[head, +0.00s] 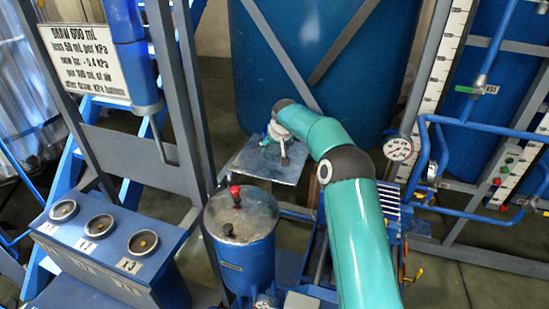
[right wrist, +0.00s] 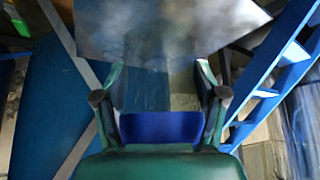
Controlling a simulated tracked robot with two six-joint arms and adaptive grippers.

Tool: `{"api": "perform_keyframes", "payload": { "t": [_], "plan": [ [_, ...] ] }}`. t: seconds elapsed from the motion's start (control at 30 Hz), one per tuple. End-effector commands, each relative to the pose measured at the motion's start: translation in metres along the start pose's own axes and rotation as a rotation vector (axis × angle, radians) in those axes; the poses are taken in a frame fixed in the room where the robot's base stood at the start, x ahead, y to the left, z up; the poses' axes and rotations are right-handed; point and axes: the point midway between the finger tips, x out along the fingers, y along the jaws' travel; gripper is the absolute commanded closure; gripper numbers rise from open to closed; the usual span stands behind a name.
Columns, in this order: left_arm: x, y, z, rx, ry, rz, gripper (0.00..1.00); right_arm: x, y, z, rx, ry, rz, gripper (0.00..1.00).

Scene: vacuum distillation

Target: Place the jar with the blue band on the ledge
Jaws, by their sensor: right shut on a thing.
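The jar with the blue band (right wrist: 160,127) is between the fingers of my right gripper (right wrist: 160,88) in the right wrist view. Its blue band is nearest the palm and its clear glass reaches away from it. My right gripper is shut on it. In the head view my right gripper (head: 275,145) is over the ledge, a grey metal plate (head: 262,174); the jar cannot be made out clearly there. The ledge (right wrist: 165,25) also fills the top of the right wrist view, just beyond the jar. I cannot tell whether they touch. My left gripper is not in view.
A blue vessel with a metal lid and red knob (head: 242,258) stands in front of the ledge. A large blue tank (head: 270,60) is behind it. A blue box with three round holders (head: 100,245) is at left. Blue pipes and a gauge (head: 398,149) are at right.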

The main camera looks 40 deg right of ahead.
Motion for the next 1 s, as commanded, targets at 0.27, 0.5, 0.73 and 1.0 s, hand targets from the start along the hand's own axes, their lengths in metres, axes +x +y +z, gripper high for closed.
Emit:
{"api": "perform_keyframes", "payload": {
  "t": [0.27,0.5,0.73,1.0],
  "plan": [
    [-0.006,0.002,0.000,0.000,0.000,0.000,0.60,0.026,0.001,0.018,0.000,-0.003,0.001,0.96],
    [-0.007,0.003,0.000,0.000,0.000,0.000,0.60,0.037,0.001,0.024,0.001,0.002,0.000,0.96],
    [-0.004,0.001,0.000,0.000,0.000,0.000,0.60,0.039,0.001,0.025,0.001,0.001,0.000,0.96],
    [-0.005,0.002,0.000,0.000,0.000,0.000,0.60,0.038,0.001,0.025,0.000,-0.001,0.000,0.04]
  ]
}}
